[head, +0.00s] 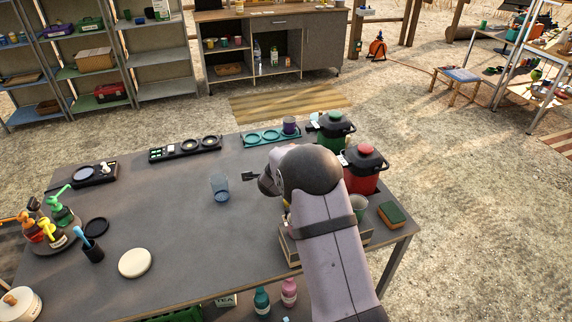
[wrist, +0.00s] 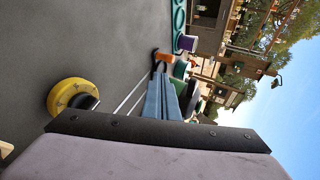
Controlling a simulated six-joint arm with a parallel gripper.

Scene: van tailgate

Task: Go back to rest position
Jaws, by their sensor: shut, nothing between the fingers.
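My gripper (head: 250,177) reaches out past the left side of my dark rounded arm joint, over the grey table (head: 180,240). In the head view its tip is small and dark, to the right of a clear bluish glass (head: 220,188) and apart from it in the picture. In the wrist view the blue-grey fingers (wrist: 163,92) lie together with nothing seen between them. My arm hides part of the table's right side, including much of a low box or tray.
A green canister (head: 334,132) and a red canister (head: 364,172) stand right of my arm joint. A teal tray (head: 262,137) with a purple cup (head: 290,126) and a black tray (head: 186,148) lie along the far edge. Pump bottles (head: 60,208) stand left. The table's middle is mostly clear.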

